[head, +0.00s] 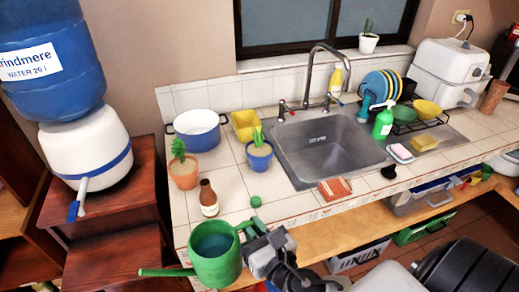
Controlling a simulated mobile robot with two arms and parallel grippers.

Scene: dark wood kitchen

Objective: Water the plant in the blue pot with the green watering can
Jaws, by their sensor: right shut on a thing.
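The green watering can (212,262) is at the bottom of the head view, in front of the counter's near left corner. Its spout (165,272) points left, and the inside looks blue. My right gripper (258,242) is shut on the can's handle at the can's right side. The blue pot (259,158) with a small green plant (258,138) stands upright on the counter left of the sink, farther back than the can. My left gripper is not in view.
A terracotta pot (183,175) with a plant, a brown bottle (208,198) and a small green round thing (256,201) stand near the blue pot. A blue-white pot (197,131) and yellow container (245,125) are behind. The sink (325,150) is to the right.

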